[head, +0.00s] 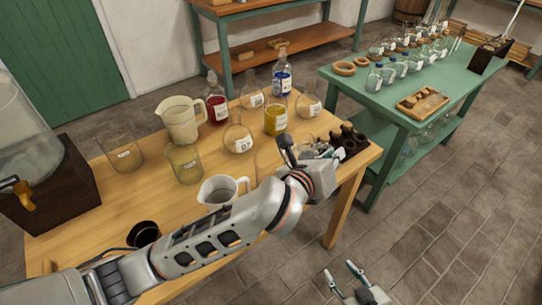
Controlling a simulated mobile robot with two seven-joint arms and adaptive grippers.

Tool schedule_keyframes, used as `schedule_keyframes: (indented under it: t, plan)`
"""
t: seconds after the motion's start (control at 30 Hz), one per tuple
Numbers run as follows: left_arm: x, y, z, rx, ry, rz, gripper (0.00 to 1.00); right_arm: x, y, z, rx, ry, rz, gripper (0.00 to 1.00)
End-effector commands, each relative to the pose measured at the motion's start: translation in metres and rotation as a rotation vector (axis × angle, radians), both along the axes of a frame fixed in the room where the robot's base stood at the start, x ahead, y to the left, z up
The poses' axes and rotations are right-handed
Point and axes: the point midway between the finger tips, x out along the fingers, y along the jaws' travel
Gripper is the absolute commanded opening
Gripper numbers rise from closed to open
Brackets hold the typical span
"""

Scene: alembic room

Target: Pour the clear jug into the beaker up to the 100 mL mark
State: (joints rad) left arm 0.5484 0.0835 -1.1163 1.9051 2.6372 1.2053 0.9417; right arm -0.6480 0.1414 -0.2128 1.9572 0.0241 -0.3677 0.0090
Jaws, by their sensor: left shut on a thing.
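A clear jug (213,189) with a pale rim and handle stands near the table's front, partly behind my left arm. Another jug (181,124), cream-tinted, stands further back. Two beakers stand at left: a clear labelled one (122,155) and a yellowish one (184,166). I cannot tell which is the task's beaker; no 100 mL mark is readable. My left gripper (308,150) is at the table's right end, right of the front jug. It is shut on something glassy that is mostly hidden. My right gripper (343,276) is open and empty over the floor, lower right.
Flasks with red (217,108), yellow (276,119) and blue (282,80) contents stand at the back. A dark holder (350,140) sits at the right edge. A dark cup (143,234) is front left. A green table (440,85) with glassware stands to the right.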

Motion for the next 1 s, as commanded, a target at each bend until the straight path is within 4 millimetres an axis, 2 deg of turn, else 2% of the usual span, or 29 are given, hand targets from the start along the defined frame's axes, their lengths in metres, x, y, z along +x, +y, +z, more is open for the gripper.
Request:
schedule_keyframes:
  t: [1.0]
  plan:
    - [0.002, 0.004, 0.019, -0.105, 0.041, -0.003, 0.00, 0.001, 0.001, -0.002, 0.003, -0.004, -0.002, 0.40]
